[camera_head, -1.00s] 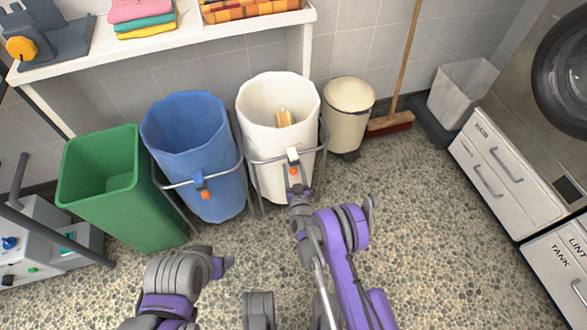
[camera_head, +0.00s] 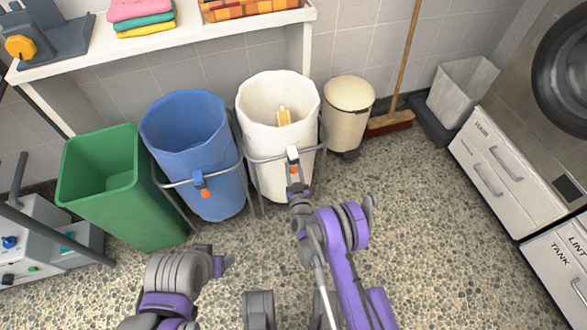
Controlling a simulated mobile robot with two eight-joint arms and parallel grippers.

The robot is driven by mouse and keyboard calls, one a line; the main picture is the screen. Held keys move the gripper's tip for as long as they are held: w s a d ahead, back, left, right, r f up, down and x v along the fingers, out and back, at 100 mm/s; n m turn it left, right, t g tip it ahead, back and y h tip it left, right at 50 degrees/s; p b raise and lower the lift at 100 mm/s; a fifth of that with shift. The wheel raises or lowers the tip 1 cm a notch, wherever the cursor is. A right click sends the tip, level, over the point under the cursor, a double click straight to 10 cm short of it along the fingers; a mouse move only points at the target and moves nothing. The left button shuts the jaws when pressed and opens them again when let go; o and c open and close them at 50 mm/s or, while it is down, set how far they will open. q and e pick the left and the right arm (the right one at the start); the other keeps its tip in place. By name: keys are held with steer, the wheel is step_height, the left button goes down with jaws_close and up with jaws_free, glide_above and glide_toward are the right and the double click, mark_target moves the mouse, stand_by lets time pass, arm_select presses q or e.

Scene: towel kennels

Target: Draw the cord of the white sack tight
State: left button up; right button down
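The white sack (camera_head: 262,100) hangs open in a metal frame, with a pale yellowish item (camera_head: 284,116) inside it. At its front rim is a white cord lock (camera_head: 292,153) with an orange part (camera_head: 294,170) just below. My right gripper (camera_head: 297,184) is at the front of the white sack, right under the orange part. Its fingers are small and partly hidden, so I cannot tell whether they grip the orange part. My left gripper (camera_head: 229,261) is low over the floor, left of the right arm and away from the sacks; its finger opening is not clear.
A blue sack (camera_head: 185,130) with its own orange-ended lock (camera_head: 203,187) and a green bin (camera_head: 105,190) stand left. A cream lidded bin (camera_head: 348,97) stands close on the right, with a broom (camera_head: 390,122) beyond. Cabinets (camera_head: 505,175) line the right; the middle floor is clear.

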stand_by(0.6)
step_height(320, 180, down, 5)
steer(key=shift+r+b, duration=0.2)
steer(key=shift+b, duration=0.15)
steer(key=c, duration=0.5)
jaws_free()
steer(key=shift+s+f, duration=0.1)
